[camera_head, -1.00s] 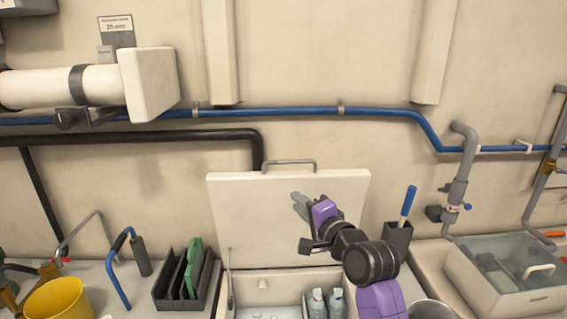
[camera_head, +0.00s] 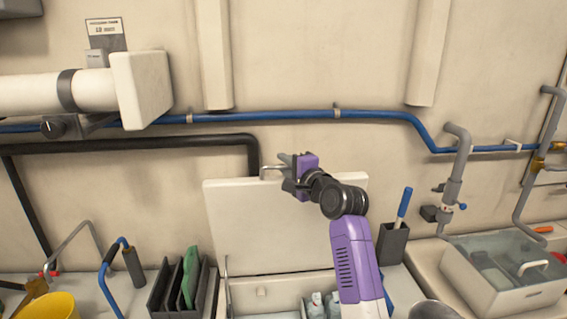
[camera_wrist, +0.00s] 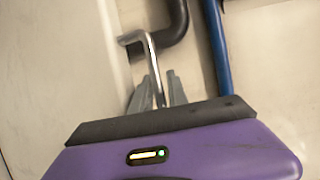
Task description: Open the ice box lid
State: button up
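The ice box lid (camera_head: 230,230) is a pale panel standing raised, almost upright, against the wall behind the box. Its grey metal bar handle (camera_head: 270,168) is on the top edge; my gripper hides its right part. My gripper (camera_head: 285,172) is at that handle. In the wrist view, the handle (camera_wrist: 151,58) runs down between my two grey fingers (camera_wrist: 158,88). The fingers look spread, with a gap beside the bar; contact is unclear. The open ice box (camera_head: 262,305) shows below the lid, with pale bottles (camera_head: 316,304) inside.
A blue pipe (camera_head: 280,115) and a black hose (camera_head: 150,143) run along the wall behind the lid. A dark rack (camera_head: 180,290) stands left of the box. A dark holder with a blue-handled tool (camera_head: 392,243) and a clear-lidded bin (camera_head: 500,290) are to the right.

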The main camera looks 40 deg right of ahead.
jog(key=shift+w, duration=0.3)
grip_shut()
jog(key=shift+f, duration=0.1)
jog(key=shift+f, duration=0.1)
dwell(1.1)
